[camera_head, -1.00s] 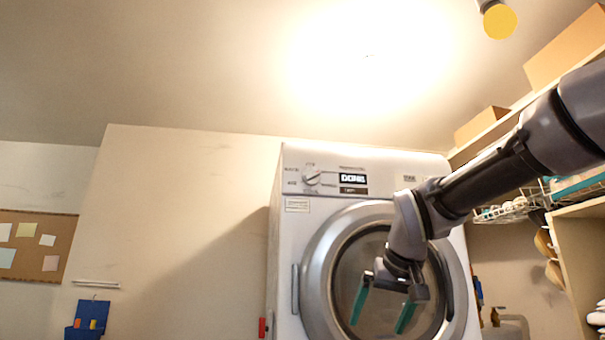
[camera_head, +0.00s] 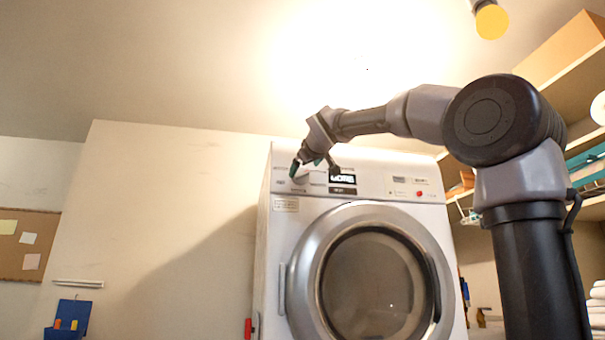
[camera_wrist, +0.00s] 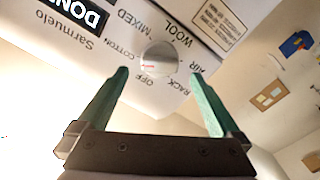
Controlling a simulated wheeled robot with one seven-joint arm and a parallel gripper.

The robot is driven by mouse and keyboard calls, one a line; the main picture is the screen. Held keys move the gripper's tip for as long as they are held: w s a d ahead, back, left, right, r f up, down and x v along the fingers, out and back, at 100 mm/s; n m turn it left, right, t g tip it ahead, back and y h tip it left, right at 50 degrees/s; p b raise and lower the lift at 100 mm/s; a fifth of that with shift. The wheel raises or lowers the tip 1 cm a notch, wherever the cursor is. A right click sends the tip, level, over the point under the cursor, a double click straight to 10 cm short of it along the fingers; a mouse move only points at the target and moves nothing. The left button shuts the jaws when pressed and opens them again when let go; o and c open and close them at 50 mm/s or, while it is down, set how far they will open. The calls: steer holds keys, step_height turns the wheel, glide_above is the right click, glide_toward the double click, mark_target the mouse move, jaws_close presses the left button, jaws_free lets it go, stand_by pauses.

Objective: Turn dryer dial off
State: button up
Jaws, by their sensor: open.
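The dryer (camera_head: 275,240) is a white front-loader with a round glass door and a control panel on top. Its dial (camera_wrist: 159,60) is a round white knob with a reddish mark, ringed by words including OFF, COTTON, MIXED, WOOL, AIR and RACK. In the head view the dial (camera_head: 301,178) is partly hidden by my gripper (camera_head: 306,166). In the wrist view my gripper (camera_wrist: 160,98) is open, its two green fingers apart and empty. The dial lies beyond the fingertips, roughly centred between them. I cannot tell whether either finger touches it.
A display reading DONE (camera_head: 342,175) is just right of the dial. A red button (camera_head: 419,194) sits further right on the panel. Shelves (camera_head: 575,75) with boxes and towels stand at the right.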

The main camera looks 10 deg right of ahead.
mark_target(302, 174)
steer(key=shift+w, duration=2.2)
steer(key=c, duration=1.2)
steer(key=shift+c, duration=0.2)
steer(key=n, duration=0.5)
steer(key=shift+n, duration=0.3)
steer(key=n, duration=0.6)
steer(key=shift+f, duration=0.1)
